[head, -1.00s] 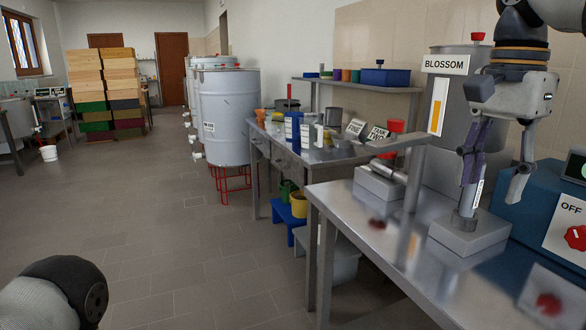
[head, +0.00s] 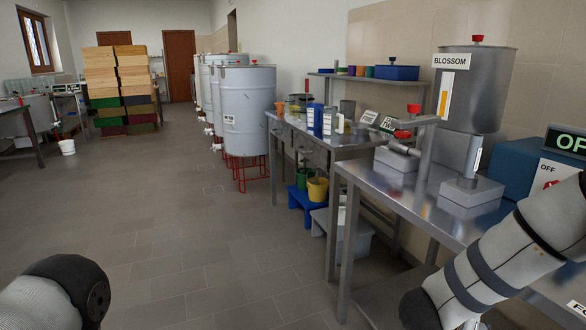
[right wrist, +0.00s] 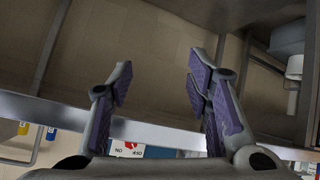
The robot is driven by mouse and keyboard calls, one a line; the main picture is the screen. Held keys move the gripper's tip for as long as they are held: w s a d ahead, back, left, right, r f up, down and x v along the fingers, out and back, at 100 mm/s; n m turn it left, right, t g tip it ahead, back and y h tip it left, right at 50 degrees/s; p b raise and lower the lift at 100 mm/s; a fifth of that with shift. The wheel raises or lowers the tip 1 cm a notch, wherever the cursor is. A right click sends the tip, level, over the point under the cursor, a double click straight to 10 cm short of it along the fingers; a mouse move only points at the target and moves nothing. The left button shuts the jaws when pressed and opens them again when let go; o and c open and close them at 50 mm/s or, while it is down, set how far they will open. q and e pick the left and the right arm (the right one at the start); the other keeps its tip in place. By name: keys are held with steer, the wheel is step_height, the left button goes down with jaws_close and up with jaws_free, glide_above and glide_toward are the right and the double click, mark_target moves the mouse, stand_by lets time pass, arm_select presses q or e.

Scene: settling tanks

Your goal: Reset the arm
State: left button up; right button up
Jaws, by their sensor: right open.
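My right arm (head: 500,260) crosses the lower right corner of the head view, in front of the steel bench. Its gripper is outside the head view. In the right wrist view my right gripper (right wrist: 156,82) is open, its purple-padded fingers wide apart with nothing between them. A rounded dark and grey part of my left arm (head: 65,290) shows at the lower left of the head view. My left gripper is not visible in either view.
The steel bench (head: 385,200) carries the BLOSSOM tank (head: 485,90), a small grey stand (head: 472,192) and a blue box with an OFF sign (head: 520,165). Blue stool (head: 305,205) and grey bin (head: 345,235) stand below the benches. Open floor lies to the left.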

steer(key=s+a+f+n+g+y, duration=0.1)
steer(key=s+a+f+n+y, duration=0.25)
steer(key=s+f, duration=0.4)
steer(key=s+a+f+n+y, duration=0.2)
steer(key=s+a+f, duration=0.2)
steer(key=s+f, duration=0.4)
steer(key=s+a+n+g+y, duration=0.1)
steer(key=s+g, duration=0.2)
steer(key=s, duration=1)
steer(key=s+a+n+g+y, duration=0.1)
steer(key=s+a+g+y, duration=0.1)
steer(key=s, duration=1.1)
steer(key=shift+s+a+f+g, duration=0.2)
steer(key=shift+s+a+g, duration=0.1)
steer(key=shift+g, duration=0.6)
steer(key=shift+w+n+y, duration=0.15)
steer(key=shift+n+y, duration=0.1)
